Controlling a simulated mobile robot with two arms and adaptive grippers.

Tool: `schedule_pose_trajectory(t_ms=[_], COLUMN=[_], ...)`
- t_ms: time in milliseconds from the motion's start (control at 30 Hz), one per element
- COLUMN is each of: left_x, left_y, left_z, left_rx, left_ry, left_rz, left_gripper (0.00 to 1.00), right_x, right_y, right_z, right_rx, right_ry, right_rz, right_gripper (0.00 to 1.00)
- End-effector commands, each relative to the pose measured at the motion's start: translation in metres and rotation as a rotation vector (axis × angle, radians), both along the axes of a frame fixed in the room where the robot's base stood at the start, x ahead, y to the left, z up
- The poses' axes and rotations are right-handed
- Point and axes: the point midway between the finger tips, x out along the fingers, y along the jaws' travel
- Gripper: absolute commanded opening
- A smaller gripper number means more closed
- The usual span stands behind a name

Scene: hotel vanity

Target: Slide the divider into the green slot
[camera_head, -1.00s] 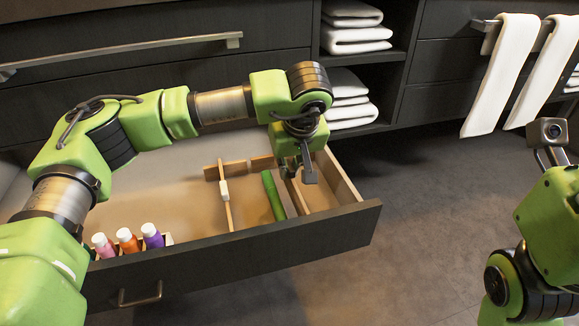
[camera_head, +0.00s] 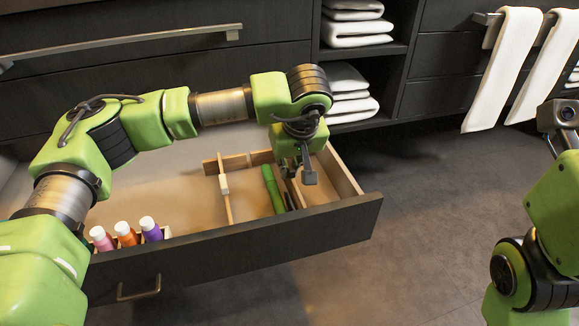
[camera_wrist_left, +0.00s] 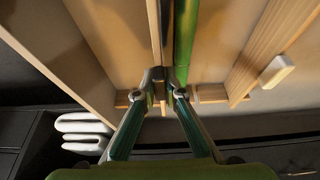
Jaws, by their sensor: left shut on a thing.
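My left gripper (camera_head: 307,174) reaches down into the right part of the open drawer. It is shut on the divider, a thin upright wooden board (camera_head: 297,193); the board's edge also shows between the fingers in the left wrist view (camera_wrist_left: 155,35). The green slot (camera_head: 272,188) is a green strip running front to back in the drawer, just left of the board. In the left wrist view the green strip (camera_wrist_left: 185,45) lies close beside the board, to its right. The fingers hide the board's lower part, so I cannot tell whether it touches the slot. My right gripper is out of view.
The drawer's dark front (camera_head: 230,245) and wooden side wall (camera_head: 343,172) surround the work area. A fixed wooden partition (camera_head: 226,195) with a white block stands farther left. Several small bottles (camera_head: 126,233) stand at the drawer's front left. Folded towels (camera_head: 350,100) lie on shelves behind.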

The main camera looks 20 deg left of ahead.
Motion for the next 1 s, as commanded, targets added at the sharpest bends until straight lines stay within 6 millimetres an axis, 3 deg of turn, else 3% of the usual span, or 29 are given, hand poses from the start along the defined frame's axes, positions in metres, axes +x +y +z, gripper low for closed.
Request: schedule_pose_trajectory(t_ms=[467,500,567,1000], left_x=[0.0001,0.0,0.0001,-0.0018], left_y=[0.0,0.0001,0.0,-0.0015], left_z=[-0.0057,-0.0057,-0.0057,-0.0002], left_rx=[0.0,0.0,0.0,0.0], left_ry=[0.0,0.0,0.0,0.0], left_rz=[0.0,0.0,0.0,0.0], left_gripper=[0.0,0.12,0.28,0.29], right_x=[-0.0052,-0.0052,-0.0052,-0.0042], right_y=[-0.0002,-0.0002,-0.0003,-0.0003], right_z=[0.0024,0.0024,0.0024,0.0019], right_rx=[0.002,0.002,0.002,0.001], right_ry=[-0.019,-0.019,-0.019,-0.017], right_rz=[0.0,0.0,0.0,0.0], right_gripper=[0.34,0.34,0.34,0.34])
